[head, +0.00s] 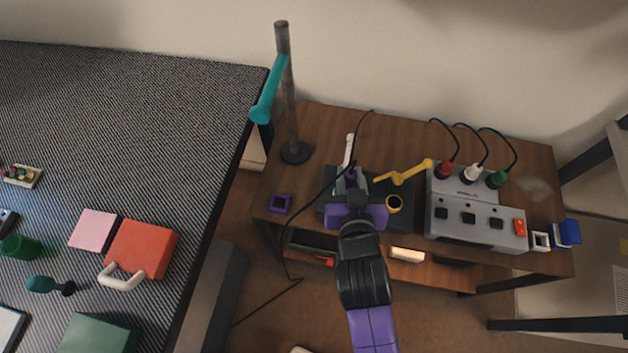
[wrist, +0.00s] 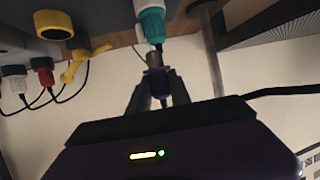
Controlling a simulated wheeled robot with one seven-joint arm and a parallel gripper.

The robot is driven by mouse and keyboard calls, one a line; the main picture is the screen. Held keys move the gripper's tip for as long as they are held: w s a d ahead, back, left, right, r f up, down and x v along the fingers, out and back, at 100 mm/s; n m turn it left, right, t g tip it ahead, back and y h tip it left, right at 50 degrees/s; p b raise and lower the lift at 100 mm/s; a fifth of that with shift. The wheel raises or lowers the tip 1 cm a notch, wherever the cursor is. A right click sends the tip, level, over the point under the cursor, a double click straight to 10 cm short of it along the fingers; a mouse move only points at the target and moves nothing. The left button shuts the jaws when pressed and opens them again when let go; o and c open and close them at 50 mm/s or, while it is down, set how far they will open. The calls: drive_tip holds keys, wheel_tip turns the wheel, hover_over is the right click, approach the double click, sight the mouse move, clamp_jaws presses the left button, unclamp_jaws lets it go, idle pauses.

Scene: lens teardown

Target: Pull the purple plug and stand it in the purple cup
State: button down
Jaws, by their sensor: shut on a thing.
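The purple plug (wrist: 155,82) is between the fingers of my gripper (wrist: 156,100) in the wrist view, with a grey metal end pointing away from the palm. Its purple top also shows in the head view (head: 351,175), just beyond my gripper (head: 350,190). My gripper is shut on the plug, over the dark base on the wooden table. Whether the plug's metal end touches anything is unclear. The purple cup (head: 280,209), small and square, stands near the table's front left, left of my gripper. The wrist view does not show the cup.
A pole (head: 290,110) with a teal arm (head: 268,92) stands behind the cup. A teal and white part (wrist: 150,25) is close to the plug. A yellow lever (head: 405,172), a yellow ring (head: 394,204) and a grey power box (head: 470,220) are to the right. A black cord (head: 318,190) crosses the table.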

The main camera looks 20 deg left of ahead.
drive_tip(key=s+a+f+n+g+y+b, duration=0.1)
drive_tip(key=s+a+b, duration=0.15)
drive_tip(key=a, duration=0.55)
drive_tip(key=s+a+f+n+y+b, duration=0.1)
drive_tip(key=s+a+f+n, duration=0.1)
drive_tip(key=s+a, duration=0.35)
drive_tip(key=shift+y, duration=0.3)
drive_tip(key=shift+w+a+f+b, duration=0.25)
drive_tip(key=shift+f+b, duration=0.5)
drive_tip(key=shift+f, duration=0.2)
drive_tip(key=shift+w+a+f+b, duration=0.1)
drive_tip(key=shift+a+f+b, duration=0.15)
drive_tip(key=shift+f+b, duration=0.6)
drive_tip(key=shift+w+a+f+b, duration=0.25)
drive_tip(key=shift+f+b, duration=0.45)
drive_tip(key=shift+f, duration=0.3)
drive_tip(key=shift+s+d, duration=0.1)
drive_tip(key=shift+s, duration=0.05)
drive_tip(key=shift+f+b, duration=1.1)
drive_tip(key=shift+f, duration=0.4)
drive_tip(key=c, duration=1.1)
unclamp_jaws()
